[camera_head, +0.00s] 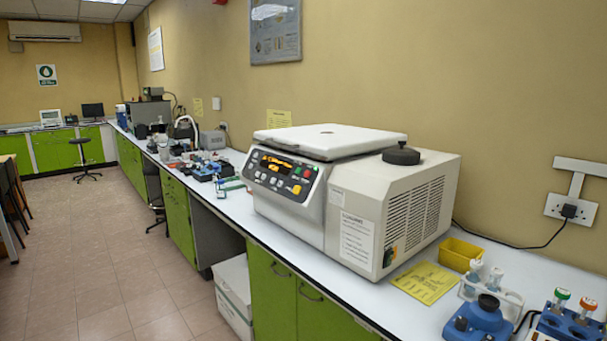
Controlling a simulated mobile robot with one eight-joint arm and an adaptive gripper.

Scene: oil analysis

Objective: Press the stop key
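A large grey-white centrifuge (330,190) stands on the white bench, its pale lid (330,141) closed. Its dark control panel (283,175) is on the sloped front and faces left. The panel has a lit orange display and several small keys. Key labels are too small to read, so I cannot tell which one is marked stop. My gripper is not in view.
The bench (420,310) runs along the wall. Right of the centrifuge are a yellow sheet (424,282), a yellow bin (460,255), a bottle rack and a blue device (478,320). Open tiled floor (110,270) lies left of the green cabinets; a white box (232,290) stands below the bench.

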